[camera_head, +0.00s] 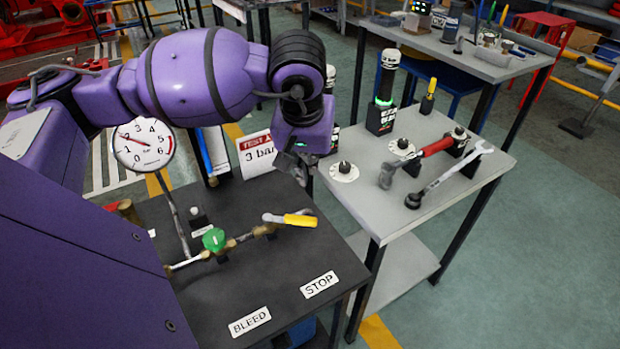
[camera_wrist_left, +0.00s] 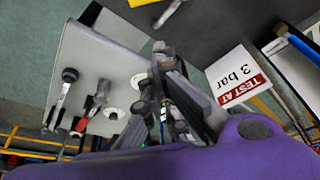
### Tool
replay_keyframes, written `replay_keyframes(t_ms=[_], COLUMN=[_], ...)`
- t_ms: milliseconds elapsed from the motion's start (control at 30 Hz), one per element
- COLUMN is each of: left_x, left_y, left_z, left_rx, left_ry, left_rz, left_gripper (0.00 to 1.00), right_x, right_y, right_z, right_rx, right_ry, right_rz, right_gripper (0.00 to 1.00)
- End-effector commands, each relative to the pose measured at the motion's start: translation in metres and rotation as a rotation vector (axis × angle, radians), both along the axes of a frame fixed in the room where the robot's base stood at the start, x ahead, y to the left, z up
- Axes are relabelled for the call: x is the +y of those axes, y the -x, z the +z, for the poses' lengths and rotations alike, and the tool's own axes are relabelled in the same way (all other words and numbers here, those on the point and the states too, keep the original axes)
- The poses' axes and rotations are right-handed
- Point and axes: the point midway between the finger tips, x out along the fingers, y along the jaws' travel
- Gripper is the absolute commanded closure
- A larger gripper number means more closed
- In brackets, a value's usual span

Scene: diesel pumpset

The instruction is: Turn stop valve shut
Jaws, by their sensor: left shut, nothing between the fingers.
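A ball valve with a yellow-gripped lever (camera_head: 290,220) sits at the right end of a brass pipe run on the dark bench. The lever lies roughly along the run. A green handwheel valve (camera_head: 214,240) is to its left. Plates reading STOP (camera_head: 319,285) and BLEED (camera_head: 249,321) lie at the bench's front. My left gripper (camera_head: 299,178) is shut and empty, above and behind the lever, apart from it. In the left wrist view its fingers (camera_wrist_left: 160,50) point toward the yellow lever (camera_wrist_left: 140,2), which is cut off at the top edge. My right gripper is not in view.
The grey table (camera_head: 385,215) at right holds wrenches and a black lamp-like device (camera_head: 384,95). Bench space before the lever is clear.

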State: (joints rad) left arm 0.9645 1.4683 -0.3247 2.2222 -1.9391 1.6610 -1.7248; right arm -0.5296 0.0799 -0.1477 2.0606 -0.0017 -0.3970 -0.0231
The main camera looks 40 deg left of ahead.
Motion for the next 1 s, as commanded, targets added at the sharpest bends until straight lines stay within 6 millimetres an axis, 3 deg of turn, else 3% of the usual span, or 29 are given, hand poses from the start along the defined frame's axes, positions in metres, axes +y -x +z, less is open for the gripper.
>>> replay_keyframes(t_ms=[400, 700, 1000], left_x=[0.013, -0.004, -0.005], left_y=[-0.024, 0.007, 0.011], left_z=[-0.082, -0.079, -0.081], left_rx=[0.004, -0.001, 0.000], left_ry=[0.002, 0.000, -0.001], left_rz=[0.002, -0.001, 0.000], left_gripper=[1.00, 1.00, 1.00], right_x=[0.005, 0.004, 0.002], right_y=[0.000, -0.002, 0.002], right_z=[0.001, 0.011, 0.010], right_rx=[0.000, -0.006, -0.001], right_ry=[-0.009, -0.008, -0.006], right_rz=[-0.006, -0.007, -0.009], right_gripper=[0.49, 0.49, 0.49])
